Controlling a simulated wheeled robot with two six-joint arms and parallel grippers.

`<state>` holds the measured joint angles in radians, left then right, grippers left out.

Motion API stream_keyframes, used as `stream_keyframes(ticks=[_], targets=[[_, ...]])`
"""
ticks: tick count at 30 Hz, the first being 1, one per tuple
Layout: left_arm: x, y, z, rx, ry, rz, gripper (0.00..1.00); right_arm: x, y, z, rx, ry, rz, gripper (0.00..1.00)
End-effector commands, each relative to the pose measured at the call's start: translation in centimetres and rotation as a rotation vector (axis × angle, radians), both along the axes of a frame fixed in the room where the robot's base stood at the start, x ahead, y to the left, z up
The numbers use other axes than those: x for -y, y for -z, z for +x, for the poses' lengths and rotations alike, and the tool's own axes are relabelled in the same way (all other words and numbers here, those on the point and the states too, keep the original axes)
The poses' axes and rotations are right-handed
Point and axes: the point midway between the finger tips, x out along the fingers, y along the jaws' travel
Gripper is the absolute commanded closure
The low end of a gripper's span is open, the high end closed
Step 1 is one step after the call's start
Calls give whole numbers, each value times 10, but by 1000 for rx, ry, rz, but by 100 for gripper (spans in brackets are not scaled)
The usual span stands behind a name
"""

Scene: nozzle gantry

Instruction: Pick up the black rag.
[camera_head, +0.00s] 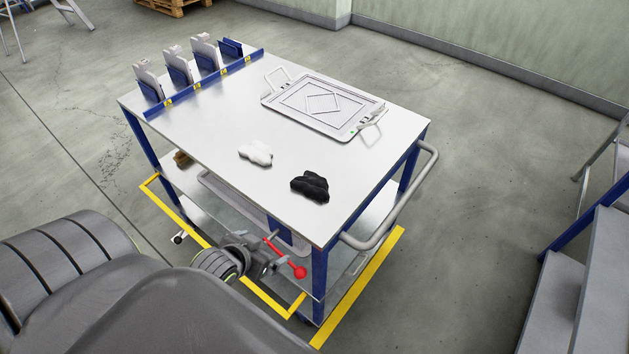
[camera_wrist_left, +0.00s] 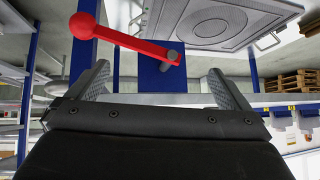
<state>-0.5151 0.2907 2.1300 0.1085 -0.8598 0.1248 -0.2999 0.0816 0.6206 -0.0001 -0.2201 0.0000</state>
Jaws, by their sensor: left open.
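The black rag (camera_head: 310,186) lies crumpled on the cart's top near its front right corner, in the head view. My left gripper (camera_head: 271,247) is in front of the cart, lower than its top and to the left of the rag. In the left wrist view its two fingers (camera_wrist_left: 160,82) stand wide apart. I see nothing gripped between them. The black rag cannot be made out in the left wrist view. My right gripper is not in view.
A red ball-ended lever (camera_head: 299,272) is close to my left gripper; it also shows in the wrist view (camera_wrist_left: 120,38). The cart top (camera_head: 215,135) holds a white rag (camera_head: 256,153), a tray with handles (camera_head: 322,105) and a blue rack (camera_head: 205,83) at the left.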

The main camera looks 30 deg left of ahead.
Motion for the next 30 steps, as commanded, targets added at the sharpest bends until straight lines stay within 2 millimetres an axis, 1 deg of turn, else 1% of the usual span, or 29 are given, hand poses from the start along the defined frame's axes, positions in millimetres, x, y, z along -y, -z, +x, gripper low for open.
stream_keyframes(ticks=[1, 3, 6, 10, 14, 18, 24, 27, 30], targets=[[-2, -32, 14, 105, 33, -3, 0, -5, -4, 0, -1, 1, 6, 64], [0, -58, 27, 213, 61, -26, 0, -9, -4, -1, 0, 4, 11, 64], [2, -84, 39, 325, 95, -54, 0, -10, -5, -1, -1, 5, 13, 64], [5, -103, 47, 403, 119, -79, 0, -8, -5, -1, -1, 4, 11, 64], [6, -103, 59, 424, 123, -86, 0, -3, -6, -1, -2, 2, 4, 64], [7, -93, 83, 423, 122, -88, 0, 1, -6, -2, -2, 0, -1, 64], [9, -78, 121, 421, 123, -87, 0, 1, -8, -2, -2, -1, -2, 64], [9, -70, 138, 420, 123, -87, 0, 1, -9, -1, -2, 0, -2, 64], [10, -65, 150, 420, 123, -87, 0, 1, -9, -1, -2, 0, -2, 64]])
